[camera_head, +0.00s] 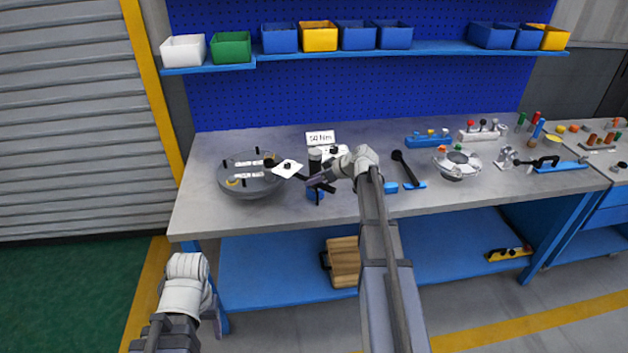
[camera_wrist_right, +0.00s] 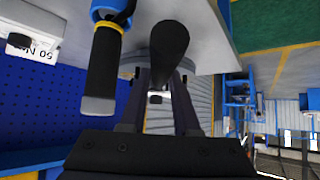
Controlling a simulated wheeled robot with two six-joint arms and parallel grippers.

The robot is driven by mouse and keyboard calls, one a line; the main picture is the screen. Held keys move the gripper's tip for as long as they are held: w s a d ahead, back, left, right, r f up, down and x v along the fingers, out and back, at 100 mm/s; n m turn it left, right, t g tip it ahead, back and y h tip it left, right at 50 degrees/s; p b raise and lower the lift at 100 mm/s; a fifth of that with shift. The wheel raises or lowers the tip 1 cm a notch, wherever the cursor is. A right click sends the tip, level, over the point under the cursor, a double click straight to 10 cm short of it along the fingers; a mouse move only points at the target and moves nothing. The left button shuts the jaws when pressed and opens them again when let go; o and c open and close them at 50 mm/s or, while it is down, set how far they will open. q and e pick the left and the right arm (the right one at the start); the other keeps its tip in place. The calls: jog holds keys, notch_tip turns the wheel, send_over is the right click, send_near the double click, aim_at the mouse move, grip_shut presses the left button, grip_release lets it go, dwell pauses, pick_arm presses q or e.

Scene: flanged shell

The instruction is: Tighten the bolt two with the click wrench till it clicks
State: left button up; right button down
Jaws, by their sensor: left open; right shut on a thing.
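The grey round flanged shell (camera_head: 236,184) lies on the left of the bench, with several dark bolts around its top. I cannot tell which is bolt two. My right gripper (camera_head: 318,181) is just right of the shell, shut on a dark-handled tool (camera_wrist_right: 168,48); I cannot tell whether it is the click wrench. A dark upright handle with a grey end (camera_wrist_right: 100,70) stands beside the gripper, in a blue holder (camera_head: 315,194). My left wrist shows low left; its fingers are out of view.
A 50 Nm sign (camera_head: 320,138) stands behind the right gripper. A black wrench (camera_head: 406,168) rests in a blue holder to the right, before a second silver housing (camera_head: 457,164). Several bins line the shelf (camera_head: 430,49). The bench front left is clear.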

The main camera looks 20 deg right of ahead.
jog(key=shift+f+b, duration=0.7)
jog(key=shift+f, duration=0.1)
jog(key=shift+a, duration=0.1)
jog(key=s+a+m+t+h, duration=0.1)
jog(key=a+m+h, duration=0.3)
jog(key=a, duration=0.5)
jog(key=shift+s+f+m+h, duration=0.15)
jog(key=shift+s+m+h, duration=0.15)
jog(key=shift+s+m, duration=0.6)
dwell(0.6)
jog(key=shift+d, duration=0.15)
jog(key=shift+w+d+n+y, duration=0.1)
jog(key=shift+d+n+y, duration=0.35)
jog(key=shift+d, duration=0.35)
